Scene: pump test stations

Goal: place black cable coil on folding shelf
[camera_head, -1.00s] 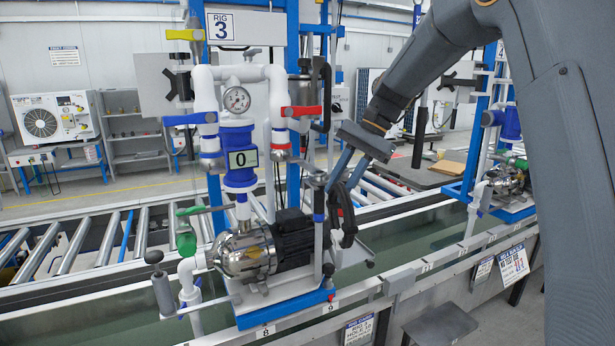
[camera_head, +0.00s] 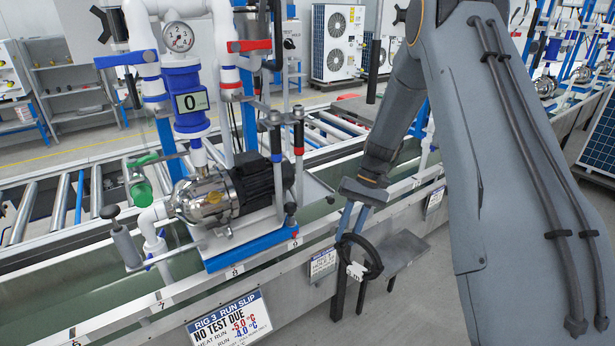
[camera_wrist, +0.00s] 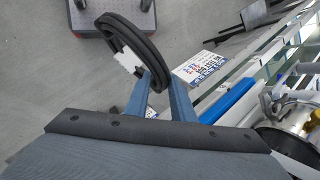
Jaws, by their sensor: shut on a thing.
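The black cable coil (camera_head: 377,260) is a dark ring with a white tag, held upright at the tips of my gripper (camera_head: 348,232). My gripper has blue fingers, and it is shut on the coil. In the wrist view the coil (camera_wrist: 151,45) stands out beyond the fingers (camera_wrist: 158,92), over the floor. The folding shelf (camera_head: 408,252) is a grey panel at the front of the bench, to the right of the Rig 3 slips. In the head view the coil overlaps the shelf's left end; I cannot tell whether they touch.
Rig 3's pump (camera_head: 205,196) on its blue base, with the pipes above, stands left of my gripper. A run slip board (camera_head: 230,322) and a smaller sign (camera_head: 322,262) hang on the bench front. Rollers (camera_head: 60,200) lie behind. Floor in front of the shelf looks clear.

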